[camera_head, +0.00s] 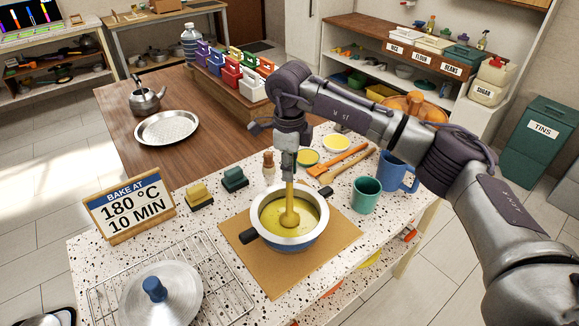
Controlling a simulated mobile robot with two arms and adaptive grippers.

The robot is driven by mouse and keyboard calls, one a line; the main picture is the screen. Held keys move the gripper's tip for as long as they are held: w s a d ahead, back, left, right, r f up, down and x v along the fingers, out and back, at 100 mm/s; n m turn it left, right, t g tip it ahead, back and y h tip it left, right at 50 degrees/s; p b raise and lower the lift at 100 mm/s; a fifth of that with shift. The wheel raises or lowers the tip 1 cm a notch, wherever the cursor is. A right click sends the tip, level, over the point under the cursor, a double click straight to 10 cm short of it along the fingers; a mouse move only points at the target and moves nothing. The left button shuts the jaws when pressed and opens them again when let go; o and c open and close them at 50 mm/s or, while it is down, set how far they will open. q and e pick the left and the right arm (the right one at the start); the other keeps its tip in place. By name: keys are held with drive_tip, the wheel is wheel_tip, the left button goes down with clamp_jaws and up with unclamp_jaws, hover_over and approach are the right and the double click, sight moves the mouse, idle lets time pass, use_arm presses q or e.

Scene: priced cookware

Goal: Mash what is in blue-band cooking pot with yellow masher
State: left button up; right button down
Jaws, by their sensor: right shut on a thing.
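The blue-band cooking pot (283,243) stands on a brown mat on the speckled counter, its black handles to either side. Yellowish contents (307,222) fill its lower part. My right gripper (289,172) is shut on the upper end of the yellow masher (290,205), above the pot. The masher is upright, its head down inside the pot at the contents. I cannot tell how deep the head sits. My left gripper is not in view.
A brown mat (262,280) lies under the pot. A teal cup (365,195) and a blue mug (398,172) stand at right. A lid (160,300) lies on a wire rack at front left. A sign (130,207) stands behind the rack.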

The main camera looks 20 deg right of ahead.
drive_tip(key=shift+s+a+b, duration=0.25)
drive_tip(key=shift+a+b, duration=0.05)
drive_tip(key=shift+a, duration=0.3)
idle(0.8)
drive_tip(key=shift+f, duration=0.1)
drive_tip(key=shift+s+d+b, duration=0.2)
drive_tip(key=shift+d+b, duration=0.3)
drive_tip(key=shift+d, duration=0.1)
idle(1.1)
